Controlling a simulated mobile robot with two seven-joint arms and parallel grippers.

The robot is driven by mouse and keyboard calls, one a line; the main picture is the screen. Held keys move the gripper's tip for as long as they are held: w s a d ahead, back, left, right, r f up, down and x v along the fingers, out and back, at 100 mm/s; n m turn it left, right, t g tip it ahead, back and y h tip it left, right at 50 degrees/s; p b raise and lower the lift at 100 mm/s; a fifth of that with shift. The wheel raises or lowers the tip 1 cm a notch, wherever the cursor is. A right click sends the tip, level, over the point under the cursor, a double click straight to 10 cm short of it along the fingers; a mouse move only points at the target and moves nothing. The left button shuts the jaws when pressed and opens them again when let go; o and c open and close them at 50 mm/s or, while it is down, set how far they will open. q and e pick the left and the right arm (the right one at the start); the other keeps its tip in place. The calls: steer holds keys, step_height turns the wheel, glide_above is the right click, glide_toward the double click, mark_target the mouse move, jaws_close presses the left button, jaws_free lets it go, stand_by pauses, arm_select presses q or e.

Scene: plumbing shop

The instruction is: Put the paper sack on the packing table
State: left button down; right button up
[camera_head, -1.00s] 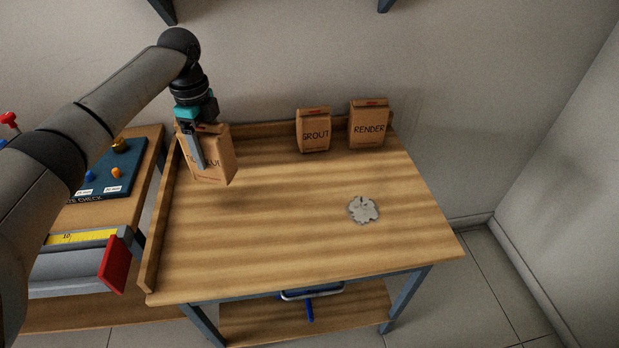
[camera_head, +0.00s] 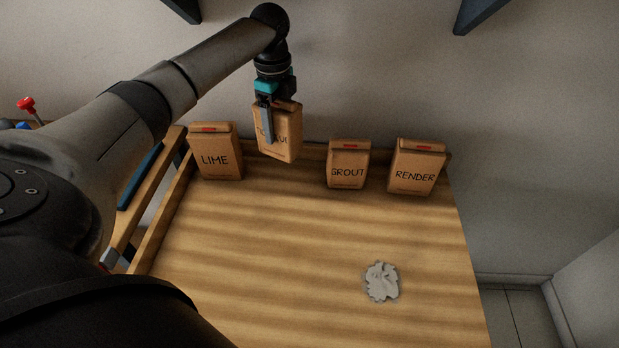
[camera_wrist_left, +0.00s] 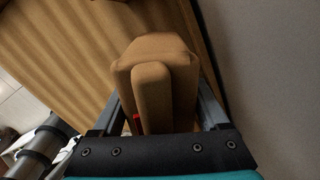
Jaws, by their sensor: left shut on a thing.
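My left gripper (camera_head: 268,118) is shut on a brown paper sack (camera_head: 287,143), whose printed label is partly hidden by a finger. The sack hangs upright near the back of the wooden table (camera_head: 270,270), between the LIME sack and the GROUT sack. Whether its bottom touches the table is not clear. In the left wrist view the sack (camera_wrist_left: 160,65) sits between the two fingers (camera_wrist_left: 162,112). My right gripper is not in view.
A LIME sack (camera_head: 216,158) stands to the left. A GROUT sack (camera_head: 348,168) and a RENDER sack (camera_head: 415,172) stand to the right. A grey splotch (camera_head: 381,282) lies on the table. The middle is clear. Low wooden rims edge the left and back.

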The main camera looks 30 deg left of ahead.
mark_target(281, 155)
arm_select(q)
step_height(281, 155, down, 4)
steer(key=shift+r+b, duration=0.15)
steer(key=shift+b, duration=0.3)
step_height(281, 155, down, 5)
steer(key=shift+r+b, duration=0.2)
steer(key=shift+b, duration=0.4)
steer(key=shift+f, duration=0.4)
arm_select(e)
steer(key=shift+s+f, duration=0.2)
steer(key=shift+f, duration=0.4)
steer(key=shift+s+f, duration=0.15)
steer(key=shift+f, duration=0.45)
arm_select(q)
jaws_free()
steer(key=shift+s+f, duration=0.1)
steer(key=shift+f, duration=0.1)
step_height(281, 155, up, 12)
steer(key=p, duration=0.2)
steer(key=shift+r+p, duration=0.15)
steer(key=shift+p, duration=0.2)
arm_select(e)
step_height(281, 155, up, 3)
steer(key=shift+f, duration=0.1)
